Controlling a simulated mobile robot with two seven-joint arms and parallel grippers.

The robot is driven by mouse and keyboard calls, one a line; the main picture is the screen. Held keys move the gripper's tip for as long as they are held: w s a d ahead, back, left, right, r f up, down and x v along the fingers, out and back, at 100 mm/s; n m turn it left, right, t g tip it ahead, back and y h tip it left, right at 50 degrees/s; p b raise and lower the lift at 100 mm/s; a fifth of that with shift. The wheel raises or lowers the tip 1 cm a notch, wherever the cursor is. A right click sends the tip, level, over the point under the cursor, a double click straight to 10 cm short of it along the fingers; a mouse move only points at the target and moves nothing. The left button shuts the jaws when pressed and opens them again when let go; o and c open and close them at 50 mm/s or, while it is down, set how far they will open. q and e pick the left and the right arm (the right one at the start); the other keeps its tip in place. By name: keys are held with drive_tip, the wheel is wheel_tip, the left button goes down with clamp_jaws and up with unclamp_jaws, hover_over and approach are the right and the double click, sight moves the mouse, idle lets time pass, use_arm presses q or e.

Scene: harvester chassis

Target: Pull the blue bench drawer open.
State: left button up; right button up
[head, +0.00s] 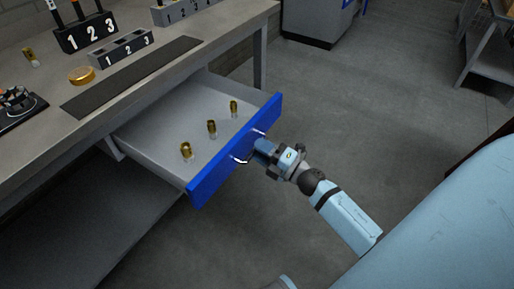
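The blue bench drawer (212,172) is pulled out from under the grey bench, and its grey inside shows. Several small brass-coloured pieces stand in it, one of them near the front left (186,150). A pale metal handle (239,160) is on the blue front, partly hidden by my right gripper. My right gripper (256,148) is at the middle of the handle, with its arm reaching in from the lower right. Its fingertips are hidden or too small to tell whether they are closed on the handle. My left gripper is not in view.
The floor right of the drawer is clear. A grey cabinet (310,22) stands at the back.

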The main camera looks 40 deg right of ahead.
sight(247, 144)
drive_tip(key=shift+w+a+r, duration=0.15)
drive_tip(key=shift+w+a, duration=0.1)
drive_tip(key=shift+w, duration=0.35)
clamp_jaws()
drive_tip(key=x, duration=0.3)
drive_tip(key=f+p+x, duration=0.1)
drive_tip(key=x, duration=0.1)
drive_tip(key=shift+w+a, duration=0.15)
drive_tip(key=shift+w, duration=0.15)
drive_tip(key=shift+w+a, duration=0.1)
drive_tip(key=shift+w, duration=0.15)
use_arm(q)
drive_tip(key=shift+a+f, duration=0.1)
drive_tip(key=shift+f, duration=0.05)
use_arm(e)
unclamp_jaws()
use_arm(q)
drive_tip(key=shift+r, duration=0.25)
use_arm(e)
drive_tip(key=shift+s, duration=0.1)
